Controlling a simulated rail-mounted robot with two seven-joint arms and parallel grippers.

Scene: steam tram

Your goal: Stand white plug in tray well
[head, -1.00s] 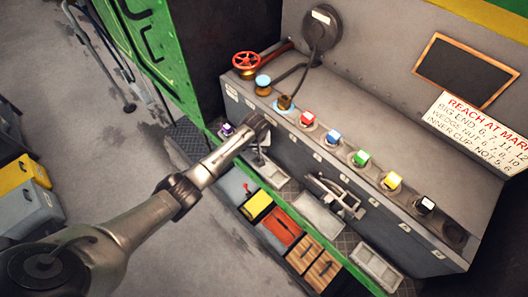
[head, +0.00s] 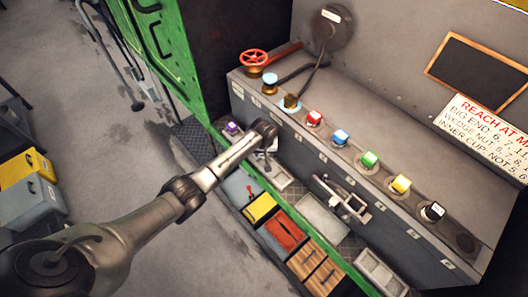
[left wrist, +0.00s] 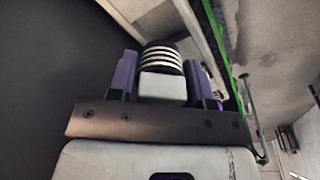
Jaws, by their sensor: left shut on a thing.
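My left gripper (left wrist: 160,72) has purple fingers and is shut on a white plug (left wrist: 162,88) with a dark, pale-ringed end pointing away from the wrist. In the head view my left gripper (head: 270,156) is over the lower ledge at the console's left end, its fingers mostly hidden by my wrist. The plug cannot be made out there. Pale trays stand along the ledge: one (head: 279,181) beneath my wrist, one (head: 322,216) in the middle and one (head: 380,271) at the right. I cannot tell which has the well. My right gripper is not in view.
Red (head: 313,118), blue (head: 340,138), green (head: 369,159), yellow (head: 400,184) and black (head: 433,211) plugs line the console top. A metal lever bracket (head: 340,196) juts from its front. A green rail (head: 300,228) borders the ledge. A purple plug (head: 232,128) stands left.

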